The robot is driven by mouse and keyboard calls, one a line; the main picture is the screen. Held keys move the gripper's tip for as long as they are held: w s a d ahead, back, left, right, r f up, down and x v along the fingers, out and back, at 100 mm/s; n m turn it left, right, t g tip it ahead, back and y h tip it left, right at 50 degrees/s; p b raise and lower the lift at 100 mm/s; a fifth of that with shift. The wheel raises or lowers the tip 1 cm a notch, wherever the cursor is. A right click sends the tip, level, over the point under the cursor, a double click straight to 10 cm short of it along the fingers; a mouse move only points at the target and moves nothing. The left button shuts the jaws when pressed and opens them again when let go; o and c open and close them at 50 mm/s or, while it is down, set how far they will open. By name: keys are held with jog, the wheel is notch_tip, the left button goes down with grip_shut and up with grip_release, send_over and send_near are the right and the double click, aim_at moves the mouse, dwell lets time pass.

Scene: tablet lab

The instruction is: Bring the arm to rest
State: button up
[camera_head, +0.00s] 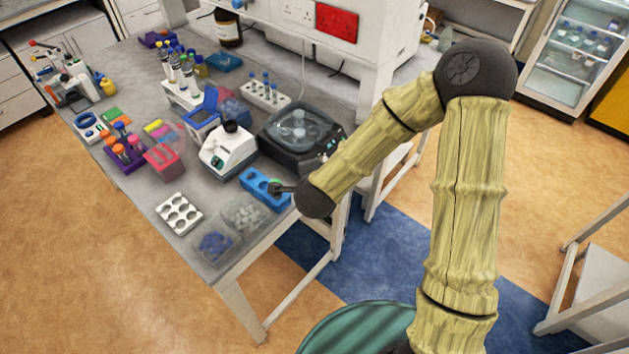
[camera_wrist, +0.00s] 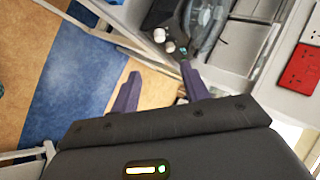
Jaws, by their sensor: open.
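My arm reaches from the lower right, up to a dark elbow and down to the bench's right edge in the head view. My gripper (camera_wrist: 160,90) shows in the wrist view as two purple fingers, spread apart with nothing held between them. In the head view most of the gripper is hidden behind the dark wrist joint. A small dark tip beside that joint shows over the blue rack (camera_head: 262,186); whether it touches the rack cannot be told.
The grey bench (camera_head: 150,216) holds a black round-lidded device (camera_head: 299,130), a white mixer (camera_head: 228,150), a white rack (camera_head: 179,213), clear bins (camera_head: 245,214) and several tube racks. A red socket panel (camera_head: 337,22) is behind. Floor right of the bench is open, with a white-framed stand (camera_head: 590,300) beyond.

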jog(key=shift+s+r, duration=0.35)
jog(key=shift+s, duration=0.1)
dwell(0.3)
jog(key=s+d+r+n+g, duration=0.3)
jog(key=s+d+n, duration=0.3)
jog(key=d, duration=0.3)
jog(key=s+d+r+n+g, duration=0.3)
jog(key=s+d+n+g, duration=0.1)
jog(key=s+d+n, duration=0.3)
jog(key=shift+s+d+r+n+h, duration=0.3)
jog(key=shift+d+n, duration=0.5)
jog(key=shift+d, duration=0.2)
